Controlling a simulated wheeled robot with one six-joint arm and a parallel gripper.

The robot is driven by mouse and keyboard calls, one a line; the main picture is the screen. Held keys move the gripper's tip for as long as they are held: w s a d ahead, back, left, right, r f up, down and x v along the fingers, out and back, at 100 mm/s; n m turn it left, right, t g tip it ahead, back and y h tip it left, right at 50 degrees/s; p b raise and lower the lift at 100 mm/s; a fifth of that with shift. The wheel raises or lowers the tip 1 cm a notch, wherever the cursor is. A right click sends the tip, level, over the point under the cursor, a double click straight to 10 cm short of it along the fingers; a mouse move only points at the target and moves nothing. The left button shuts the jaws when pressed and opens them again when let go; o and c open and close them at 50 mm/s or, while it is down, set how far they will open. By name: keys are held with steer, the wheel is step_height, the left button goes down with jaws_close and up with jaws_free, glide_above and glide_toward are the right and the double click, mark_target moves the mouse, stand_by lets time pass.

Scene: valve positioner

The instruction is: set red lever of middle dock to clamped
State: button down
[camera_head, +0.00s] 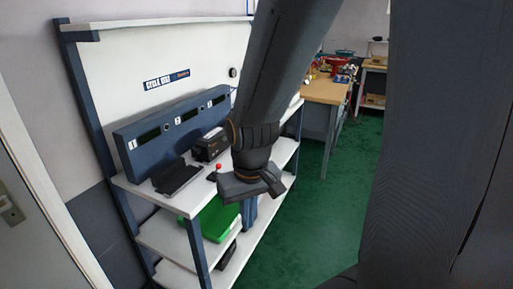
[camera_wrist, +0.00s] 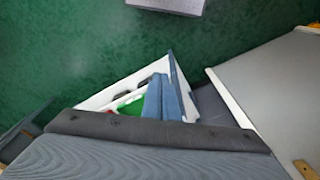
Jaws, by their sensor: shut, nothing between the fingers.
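A blue dock housing (camera_head: 172,128) with bays numbered 1, 2 and 3 stands on the white shelf top. A small red knob (camera_head: 218,167), which looks like the red lever's end, shows in front of a black device (camera_head: 210,145). The lever's body and setting are too small to make out, and I cannot tell for sure which dock it belongs to. My gripper (camera_head: 252,190) is shut and empty, in front of the shelf and just right of the knob in the picture. Its fingertips are not clearly seen, and it hides part of the shelf top.
A flat black tray-like piece (camera_head: 177,178) lies open before bay 1. A green bin (camera_head: 213,217) sits on the shelf below. A wooden workbench (camera_head: 326,91) stands behind at right. Green floor (camera_head: 310,200) is open right of the shelf. A door (camera_head: 25,220) is at left.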

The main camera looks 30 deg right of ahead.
steer(key=w+d+f+m+t+b, duration=0.3)
steer(key=w+f+b, duration=0.1)
steer(key=w, duration=0.3)
steer(key=w+d+f+m+t+h+b, duration=0.1)
steer(key=w+d+f+m+t+b, duration=0.15)
steer(key=w, duration=0.45)
steer(key=w+d+f+m+t+b, duration=0.2)
steer(key=w+f+m+b, duration=0.2)
steer(key=w, duration=0.3)
steer(key=w+d+f+m+t+h+b, duration=0.1)
steer(key=w+d+m+t+h+b, duration=0.1)
steer(key=w+d+m+t+b, duration=0.7)
steer(key=d+m+t+b, duration=0.2)
steer(key=m+t+b, duration=0.1)
steer(key=m+b, duration=0.1)
steer(key=shift+w+f, duration=0.15)
steer(key=shift+w, duration=0.05)
steer(key=x, duration=1.4)
steer(key=shift+d, duration=0.1)
